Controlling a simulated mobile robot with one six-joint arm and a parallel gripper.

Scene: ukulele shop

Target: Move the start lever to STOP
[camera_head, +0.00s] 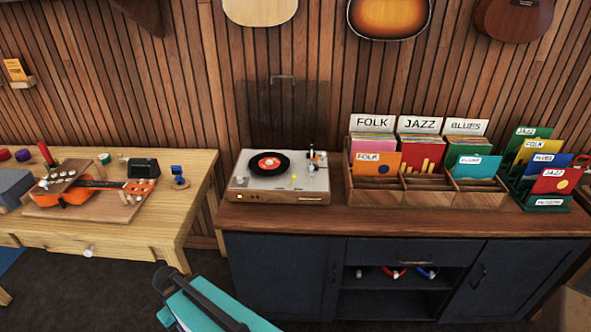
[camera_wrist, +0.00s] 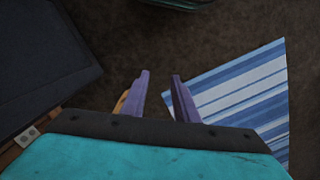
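The record player (camera_head: 280,188) stands on the left end of the dark cabinet's wooden top. A black record with an orange-red label (camera_head: 268,164) lies on its platter. A small yellow part (camera_head: 293,178) shows on the deck right of the record; it may be the start lever, but its setting and any STOP marking are too small to read. The tonearm is at the deck's right rear. My gripper (camera_wrist: 160,85) shows in the wrist view with its two purple fingers apart and nothing between them. It points at the floor, away from the record player.
Record bins (camera_head: 376,195) stand right of the player on the cabinet top (camera_head: 290,216). A workbench (camera_head: 160,231) with an orange ukulele (camera_head: 78,197) is at left. The clear lid (camera_head: 284,110) stands raised behind the player. A striped cloth (camera_wrist: 235,92) lies below my gripper.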

